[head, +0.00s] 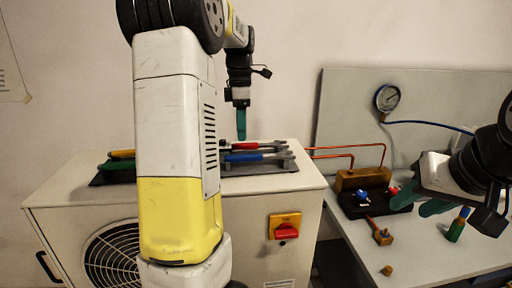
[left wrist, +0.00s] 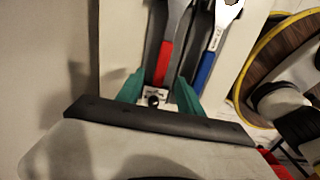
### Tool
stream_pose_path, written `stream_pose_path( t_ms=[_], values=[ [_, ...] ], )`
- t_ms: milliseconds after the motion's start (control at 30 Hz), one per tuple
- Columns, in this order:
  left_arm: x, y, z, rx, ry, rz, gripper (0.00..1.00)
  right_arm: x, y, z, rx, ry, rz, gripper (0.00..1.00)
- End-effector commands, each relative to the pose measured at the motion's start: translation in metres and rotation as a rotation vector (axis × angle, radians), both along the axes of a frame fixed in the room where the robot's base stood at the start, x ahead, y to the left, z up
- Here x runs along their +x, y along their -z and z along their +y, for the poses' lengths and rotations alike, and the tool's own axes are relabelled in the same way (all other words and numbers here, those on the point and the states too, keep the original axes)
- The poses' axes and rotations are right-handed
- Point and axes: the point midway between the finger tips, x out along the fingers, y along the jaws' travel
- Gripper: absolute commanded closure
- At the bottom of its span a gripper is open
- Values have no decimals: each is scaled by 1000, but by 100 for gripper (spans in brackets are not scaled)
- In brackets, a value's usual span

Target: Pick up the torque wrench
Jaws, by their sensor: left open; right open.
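Two wrench-like tools lie side by side on a dark mat (head: 262,168) on top of the white cabinet. One has a red handle (head: 245,147) and the other a blue handle (head: 243,157); I cannot tell which is the torque wrench. My left gripper (head: 241,134) points down just above them. In the left wrist view, the red handle (left wrist: 165,62) lies in line between the open green fingers of the left gripper (left wrist: 158,92), and the blue handle (left wrist: 207,68) lies outside to the right. My right gripper (head: 426,205) is open and empty over the bench at right.
My left arm hides the middle of the cabinet (head: 255,190); yellow and green handles (head: 121,154) show left of it. The cabinet front has a red-yellow switch (head: 285,227). The bench (head: 430,248) holds a brass block (head: 362,180), a blue-green tool (head: 458,225) and small fittings. A gauge (head: 387,98) hangs behind.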

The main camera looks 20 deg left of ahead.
Motion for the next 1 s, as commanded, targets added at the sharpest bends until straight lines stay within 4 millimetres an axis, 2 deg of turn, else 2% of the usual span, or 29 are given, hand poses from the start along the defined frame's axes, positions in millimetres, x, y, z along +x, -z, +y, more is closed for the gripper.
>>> stream_pose_path(
  t_ms=[100, 233, 533, 700, 767, 1000],
  values=[
    [-3, 20, 3, 0, 0, 3, 56, 0, 0, 0, 0, 0, 0, 59],
    [-2, 35, 2, 0, 1, 2, 56, 0, 0, 0, 0, 0, 0, 59],
    [-2, 39, 2, 0, 2, -1, 56, 0, 0, 0, 0, 0, 0, 59],
    [-2, 39, 2, 0, 2, -1, 90, 0, 0, 0, 0, 0, 0, 59],
    [-2, 39, 2, 0, 2, -1, 100, 0, 0, 0, 0, 0, 0, 59],
    [-2, 39, 2, 0, 2, -1, 100, 0, 0, 0, 0, 0, 0, 59]
  ],
)
